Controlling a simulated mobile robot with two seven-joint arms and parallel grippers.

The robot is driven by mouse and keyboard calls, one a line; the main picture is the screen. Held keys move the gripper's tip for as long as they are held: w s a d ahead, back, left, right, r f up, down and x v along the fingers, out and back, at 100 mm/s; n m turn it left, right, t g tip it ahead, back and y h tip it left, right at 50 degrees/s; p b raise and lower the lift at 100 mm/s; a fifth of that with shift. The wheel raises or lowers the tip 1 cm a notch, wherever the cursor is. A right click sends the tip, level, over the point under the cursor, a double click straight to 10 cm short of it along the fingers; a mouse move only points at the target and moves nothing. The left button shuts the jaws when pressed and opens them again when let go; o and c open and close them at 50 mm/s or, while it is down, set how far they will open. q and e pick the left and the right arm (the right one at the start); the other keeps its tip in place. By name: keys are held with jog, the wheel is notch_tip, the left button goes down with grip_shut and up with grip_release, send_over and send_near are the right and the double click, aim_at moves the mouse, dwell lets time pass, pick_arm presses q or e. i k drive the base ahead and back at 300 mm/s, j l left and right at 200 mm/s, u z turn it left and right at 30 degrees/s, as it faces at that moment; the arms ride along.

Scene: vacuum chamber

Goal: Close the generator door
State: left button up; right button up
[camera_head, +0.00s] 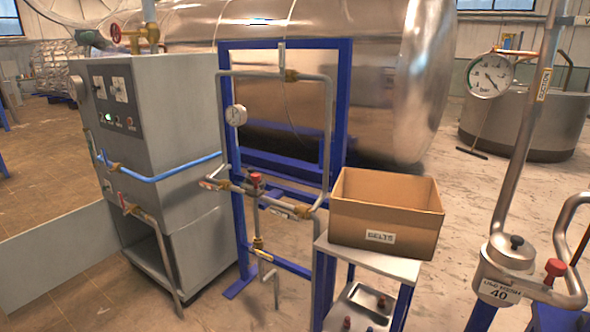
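The generator (165,110) is a tall grey cabinet at the left with gauges, a green light and pipes on its front. A flat grey panel (55,250), which looks like its door, stands open. It reaches from the cabinet's lower left edge out to the left edge of the picture, where it is cut off. The dark lower compartment (150,255) of the cabinet is uncovered. A bent pipe runs down in front of that opening. Neither of my grippers is in view.
A blue frame (343,110) with pipes stands right of the cabinet before a large steel tank (370,70). A cardboard box labelled belts (385,215) sits on a small stand. A steel pipe assembly (505,265) is at the right. Brown floor lies left of the cabinet.

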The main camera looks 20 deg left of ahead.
aim_at(37, 260)
jog(key=j, duration=0.85)
jog(key=j+z, duration=0.15)
jog(key=j, duration=1.6)
jog(key=j+z, duration=0.15)
jog(key=j, duration=1.55)
jog(key=j+z, duration=0.15)
jog(key=j, duration=0.7)
jog(key=k+j, duration=0.15)
jog(key=j, duration=0.7)
jog(key=k+j+z, duration=0.1)
jog(key=j, duration=0.35)
jog(key=k+j+z, duration=0.1)
jog(key=j, duration=0.35)
